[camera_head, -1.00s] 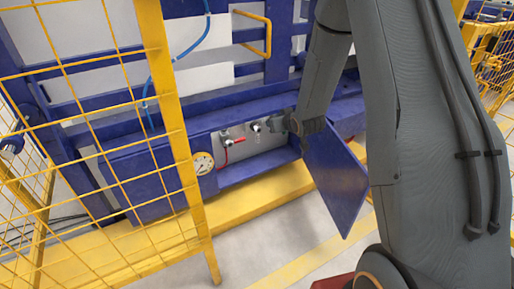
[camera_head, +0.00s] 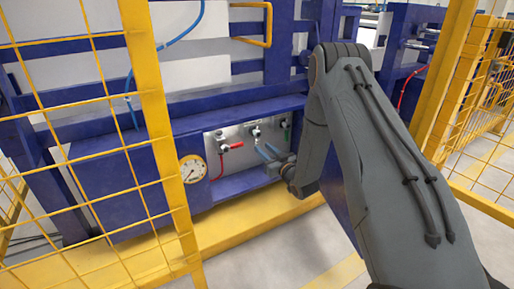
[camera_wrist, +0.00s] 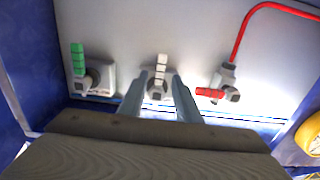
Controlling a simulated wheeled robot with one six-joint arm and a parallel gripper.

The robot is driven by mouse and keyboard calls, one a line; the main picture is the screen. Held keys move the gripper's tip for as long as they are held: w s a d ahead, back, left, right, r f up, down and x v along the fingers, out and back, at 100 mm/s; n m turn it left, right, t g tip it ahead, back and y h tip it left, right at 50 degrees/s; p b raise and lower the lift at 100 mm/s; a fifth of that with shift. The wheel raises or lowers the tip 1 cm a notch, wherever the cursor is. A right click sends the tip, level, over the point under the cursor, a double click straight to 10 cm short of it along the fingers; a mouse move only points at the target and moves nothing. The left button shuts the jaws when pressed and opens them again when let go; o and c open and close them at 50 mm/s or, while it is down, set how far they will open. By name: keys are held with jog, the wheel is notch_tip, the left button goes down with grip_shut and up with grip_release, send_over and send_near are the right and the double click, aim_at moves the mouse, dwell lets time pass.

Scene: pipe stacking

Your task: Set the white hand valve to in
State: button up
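The white hand valve (camera_wrist: 161,65) is in the middle of the wrist view, on a pale panel. Its white handle runs roughly up and down the picture from a grey body. It also shows in the head view (camera_head: 255,132), just beyond my fingertips. My gripper (camera_wrist: 160,82) is open. In the wrist view its two grey fingers point at the white valve, one on each side of its lower part, with a gap between them. I cannot tell whether they touch it. My gripper is also in the head view (camera_head: 264,150), low in front of the panel.
A valve with a green handle (camera_wrist: 78,60) and one with a red handle (camera_wrist: 210,92) flank the white one. A red hose (camera_wrist: 243,35) leaves the red-handled valve. A gauge (camera_head: 192,169) and a yellow mesh fence (camera_head: 145,90) stand left in the head view. Blue walls frame the panel.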

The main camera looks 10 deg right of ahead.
aim_at(258, 144)
jog(key=b+x, duration=0.2)
jog(key=x, duration=0.3)
jog(key=shift+w+a, duration=0.15)
jog(key=shift+w, duration=0.2)
grip_shut()
